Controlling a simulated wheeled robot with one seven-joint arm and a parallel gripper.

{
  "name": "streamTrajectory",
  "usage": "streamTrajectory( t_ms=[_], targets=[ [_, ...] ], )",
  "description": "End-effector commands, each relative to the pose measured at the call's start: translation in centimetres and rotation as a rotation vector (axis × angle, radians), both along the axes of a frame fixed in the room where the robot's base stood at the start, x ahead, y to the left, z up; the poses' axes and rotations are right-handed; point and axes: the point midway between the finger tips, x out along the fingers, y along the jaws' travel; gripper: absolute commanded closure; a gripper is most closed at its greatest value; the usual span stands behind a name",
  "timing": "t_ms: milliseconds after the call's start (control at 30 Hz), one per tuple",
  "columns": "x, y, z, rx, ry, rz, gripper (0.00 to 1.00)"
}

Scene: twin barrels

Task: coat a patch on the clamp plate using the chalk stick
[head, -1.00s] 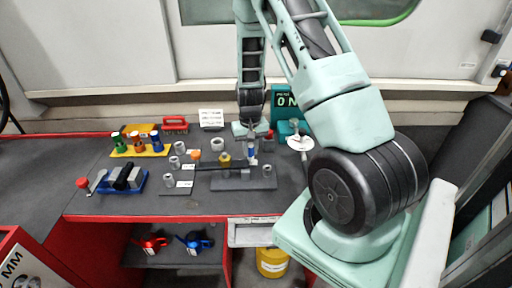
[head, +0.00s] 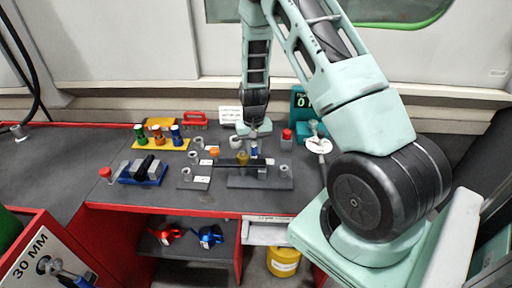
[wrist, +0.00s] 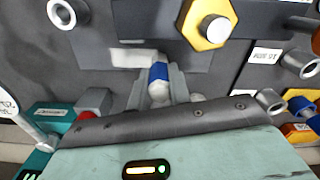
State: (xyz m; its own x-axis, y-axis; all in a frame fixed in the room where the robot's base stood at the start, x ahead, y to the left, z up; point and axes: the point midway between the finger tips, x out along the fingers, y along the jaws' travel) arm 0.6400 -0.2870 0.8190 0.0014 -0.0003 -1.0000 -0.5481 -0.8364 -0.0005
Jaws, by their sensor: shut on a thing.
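My gripper (wrist: 159,80) is shut on the chalk stick (wrist: 158,72), which shows a blue band and pale end between the grey fingers. In the head view my gripper (head: 254,136) points down over the dark grey clamp plate (head: 262,183), and the blue of the chalk stick (head: 254,150) shows just below it. In the wrist view a pale, blurred patch (wrist: 133,57) lies on the dark surface beside the far end of the chalk. Whether the chalk touches the surface is hard to tell. A yellow hexagonal part (wrist: 203,23) sits to the right.
Grey cylinders, including one (head: 285,171), stand around the plate. A white disc (head: 318,146) and teal sign (head: 303,98) are at right.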

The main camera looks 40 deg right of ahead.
Motion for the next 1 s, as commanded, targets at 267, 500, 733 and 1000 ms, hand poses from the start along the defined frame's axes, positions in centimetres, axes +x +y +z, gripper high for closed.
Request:
streamTrajectory(
  t_ms=[267, 500, 733, 1000],
  targets=[
    [0.0, 0.0, 1.5, -0.001, -0.002, -0.001, 1.00],
    [0.0, -0.1, 3.9, -0.001, -0.001, -0.001, 1.00],
    [0.0, -0.1, 6.0, -0.001, -0.001, -0.001, 1.00],
    [0.0, -0.1, 6.1, -0.001, 0.000, -0.001, 1.00]
  ],
)
